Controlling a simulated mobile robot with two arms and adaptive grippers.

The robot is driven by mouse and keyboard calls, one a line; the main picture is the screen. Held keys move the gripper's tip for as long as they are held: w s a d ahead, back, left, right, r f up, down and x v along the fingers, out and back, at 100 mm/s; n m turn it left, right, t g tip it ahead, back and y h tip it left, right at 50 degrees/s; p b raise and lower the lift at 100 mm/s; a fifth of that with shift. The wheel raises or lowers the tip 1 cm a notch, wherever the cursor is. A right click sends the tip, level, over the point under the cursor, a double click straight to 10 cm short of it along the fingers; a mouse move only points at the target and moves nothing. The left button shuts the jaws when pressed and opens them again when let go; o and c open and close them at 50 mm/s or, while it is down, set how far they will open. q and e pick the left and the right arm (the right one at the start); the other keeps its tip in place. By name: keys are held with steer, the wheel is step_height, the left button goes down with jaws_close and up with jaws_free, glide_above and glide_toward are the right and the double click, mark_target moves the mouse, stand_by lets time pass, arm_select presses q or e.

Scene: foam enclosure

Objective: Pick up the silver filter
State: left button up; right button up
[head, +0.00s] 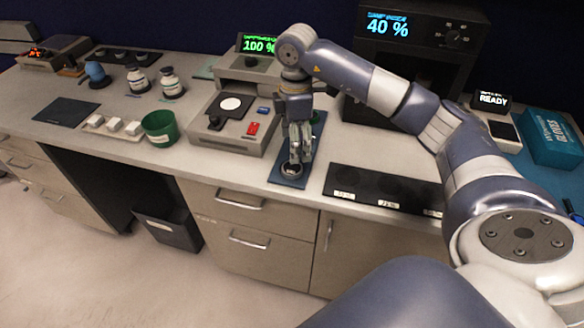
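A small round object with a silvery rim (291,171), which looks like the silver filter, sits on a narrow blue mat (284,182) near the counter's front edge. My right gripper (299,157) points down directly over it, with the fingertips at or just above its top. The fingers partly hide the object, and I cannot tell whether they touch it or are closed on it. My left gripper is not in view.
A grey device (233,118) with a white disc and red button stands left of the mat. A black labelled strip (385,188) lies to the right. A green cup (160,128), white blocks (114,124) and bottles (138,80) stand farther left.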

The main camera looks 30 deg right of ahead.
mark_target(292, 168)
step_height(292, 168, down, 2)
steer(key=shift+f, duration=0.1)
steer(key=shift+a+f+p, duration=0.1)
steer(key=shift+f+p, duration=0.4)
steer(key=shift+f, duration=0.05)
steer(key=f, duration=0.1)
steer(key=f+p, duration=0.1)
steer(key=f, duration=0.1)
steer(key=shift+w+a+f, duration=0.1)
steer(key=shift+a+f, duration=0.2)
steer(key=shift+f, duration=0.45)
steer(key=shift+c, duration=0.4)
steer(key=c, duration=1.1)
